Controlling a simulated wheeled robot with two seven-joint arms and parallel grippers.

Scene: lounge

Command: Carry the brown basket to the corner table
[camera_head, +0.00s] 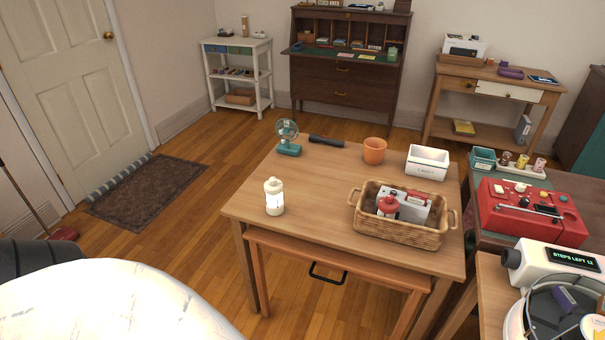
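The brown wicker basket (400,230) stands upright near the right front of the wooden table (322,215). It has a handle loop at each end. Inside it are a red and white bottle-like item (388,206) and a grey box with a red top (413,208). I cannot tell for sure which piece is the corner table; a white shelf stand (237,47) is near the back left corner, and a wooden side table (487,77) is against the back wall at right. Neither of my grippers shows in the head view.
A red case (530,211) and a white display device (556,263) are at right. Floor left of the table is open, with a rug (150,190).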

